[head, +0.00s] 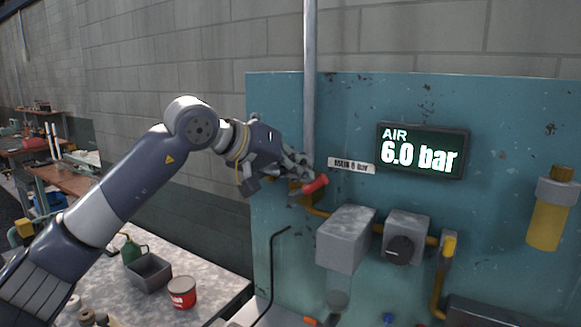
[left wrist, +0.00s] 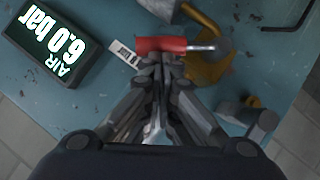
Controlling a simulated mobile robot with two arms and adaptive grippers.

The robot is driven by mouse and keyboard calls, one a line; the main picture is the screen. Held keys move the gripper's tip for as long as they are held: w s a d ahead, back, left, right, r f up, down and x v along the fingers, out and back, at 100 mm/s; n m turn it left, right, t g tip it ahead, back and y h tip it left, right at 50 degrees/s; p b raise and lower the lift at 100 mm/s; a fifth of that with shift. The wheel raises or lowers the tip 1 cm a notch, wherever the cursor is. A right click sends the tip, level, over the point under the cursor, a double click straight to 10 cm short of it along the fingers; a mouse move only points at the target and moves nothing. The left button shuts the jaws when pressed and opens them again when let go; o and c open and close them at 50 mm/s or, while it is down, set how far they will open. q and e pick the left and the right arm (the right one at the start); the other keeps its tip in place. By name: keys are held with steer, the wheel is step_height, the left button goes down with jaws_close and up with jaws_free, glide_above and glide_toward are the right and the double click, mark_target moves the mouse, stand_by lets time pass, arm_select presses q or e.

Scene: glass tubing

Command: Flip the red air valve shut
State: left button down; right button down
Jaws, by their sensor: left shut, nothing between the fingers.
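The red air valve handle (head: 315,184) sits on the brass pipe fitting on the teal panel, left of the grey box. In the head view it points up to the right. In the left wrist view the red handle (left wrist: 161,45) lies across the fingertips, with a metal stem at its right end. My left gripper (head: 302,172) is shut and empty, its fingertips at or very near the handle; I cannot tell whether they touch. It also shows in the left wrist view (left wrist: 160,62). My right gripper is out of view.
The air display (head: 422,151) reads 6.0 bar. A label plate (head: 351,165), a grey box (head: 345,238) and a regulator (head: 405,238) are close on the right. A vertical pipe (head: 310,90) rises behind the gripper. A bench with a red tin (head: 182,292) stands below left.

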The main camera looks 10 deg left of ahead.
mark_target(318, 187)
arm_select(q)
steer(key=d+f+m+y+b, duration=0.1)
steer(key=s+d+f+m+t+y+b, duration=0.1)
steer(key=d+m+y, duration=0.1)
steer(key=shift+s+f, duration=0.1)
steer(key=shift+f, duration=0.2)
steer(key=shift+s+d+f+b, duration=0.1)
steer(key=shift+d+f+b, duration=0.2)
stand_by(0.3)
stand_by(0.4)
